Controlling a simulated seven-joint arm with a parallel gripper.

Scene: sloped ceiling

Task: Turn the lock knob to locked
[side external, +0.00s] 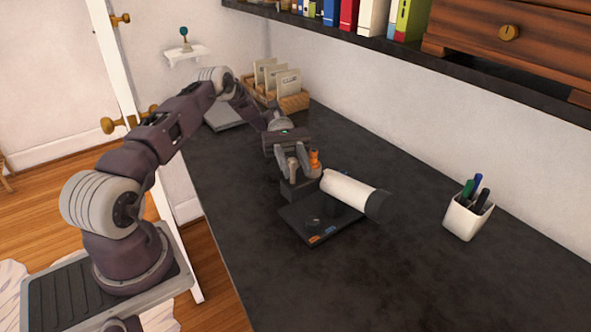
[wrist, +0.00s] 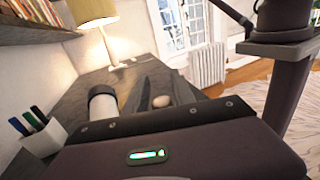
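A device with a black base (side external: 335,238) stands on the dark desk. A white tube (side external: 350,191) with a dark end cap lies across its top; the tube also shows in the wrist view (wrist: 103,102). A dark round knob (side external: 314,222) sits on the base near small orange and blue marks. My gripper (side external: 301,176) is over the far end of the device, pointing down, its fingers apart. A beige rounded knob (wrist: 161,101) shows between the fingers in the wrist view; contact cannot be told. An orange part (side external: 315,158) is beside the right finger. Which knob is the lock is unclear.
A white pen cup (side external: 467,217) stands on the right of the desk (side external: 400,280). A basket with cards (side external: 292,100) and a grey flat object (side external: 224,115) are at the back. A shelf with books overhangs the wall side. The front desk is clear.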

